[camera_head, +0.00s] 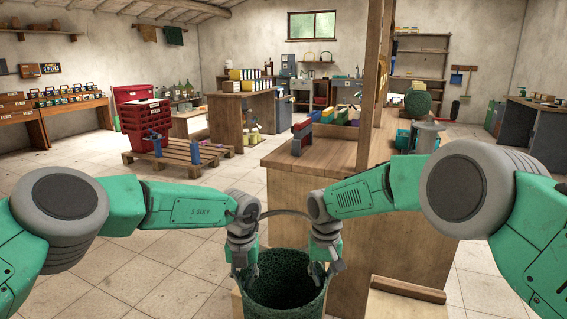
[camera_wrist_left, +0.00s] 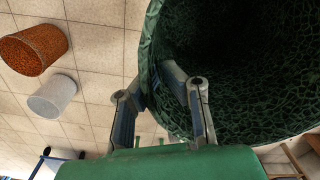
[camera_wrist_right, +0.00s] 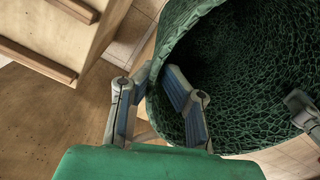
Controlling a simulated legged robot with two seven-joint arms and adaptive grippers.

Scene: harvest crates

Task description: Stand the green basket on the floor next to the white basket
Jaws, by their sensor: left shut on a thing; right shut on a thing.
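The green basket (camera_head: 268,301) is a dark mesh tub, open at the top and empty as far as I see. It is held in front of me at the bottom of the head view. My left gripper (camera_head: 244,276) is shut on the left side of its rim, and my right gripper (camera_head: 322,274) is shut on the right side. In each wrist view one finger is inside the basket and one outside. The white basket (camera_wrist_left: 52,97) stands on the tiled floor in the left wrist view, apart from the green one. The green basket's bottom is hidden.
An orange-brown basket (camera_wrist_left: 33,48) stands beside the white one. A wooden counter (camera_head: 335,160) is close on the right, with a wooden bar (camera_head: 408,290) low on its front. Red crates (camera_head: 146,120) sit on a pallet (camera_head: 185,162) further back. Tiled floor on the left is clear.

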